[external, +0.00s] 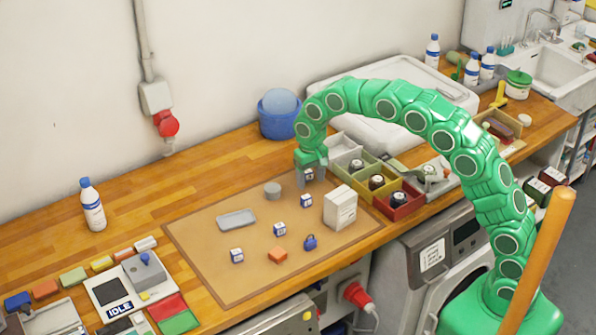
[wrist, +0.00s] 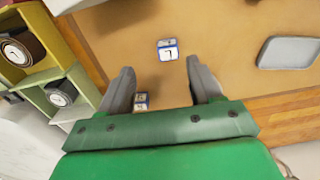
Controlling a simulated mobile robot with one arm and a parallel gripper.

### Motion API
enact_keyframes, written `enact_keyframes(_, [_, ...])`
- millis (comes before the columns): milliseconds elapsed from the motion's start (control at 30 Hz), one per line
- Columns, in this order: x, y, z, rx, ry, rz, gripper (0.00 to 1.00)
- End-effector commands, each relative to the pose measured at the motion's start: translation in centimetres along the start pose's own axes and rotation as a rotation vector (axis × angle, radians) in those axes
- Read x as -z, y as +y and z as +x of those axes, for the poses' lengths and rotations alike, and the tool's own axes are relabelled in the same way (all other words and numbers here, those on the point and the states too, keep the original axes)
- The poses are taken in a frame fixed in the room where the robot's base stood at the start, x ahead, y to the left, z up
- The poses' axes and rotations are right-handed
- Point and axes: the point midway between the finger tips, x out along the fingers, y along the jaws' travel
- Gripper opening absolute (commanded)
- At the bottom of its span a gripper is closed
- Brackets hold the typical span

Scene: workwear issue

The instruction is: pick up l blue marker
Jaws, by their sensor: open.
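Small blue-and-white cube markers lie on the tan mat (external: 205,255). In the wrist view one marker (wrist: 168,50) lies ahead of my fingertips; its top letter looks like an L. In the external view markers show at the mat's middle (external: 306,201), front middle (external: 279,229) and front left (external: 237,255), letters too small to read. My gripper (external: 310,182) is open and points down over the mat's back right part. Nothing is held between its fingers (wrist: 159,66).
Compartment bins (external: 383,203) with rolled dark items stand right of the gripper. A blue tub (external: 278,124) stands behind.

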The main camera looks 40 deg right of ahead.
Motion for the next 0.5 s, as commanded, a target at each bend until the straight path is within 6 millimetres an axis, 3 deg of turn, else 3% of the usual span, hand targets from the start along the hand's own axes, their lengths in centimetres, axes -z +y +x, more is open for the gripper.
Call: enact_keyframes(500, [0.5,-0.8,3.4,0.002,0.001,0.0,0.64])
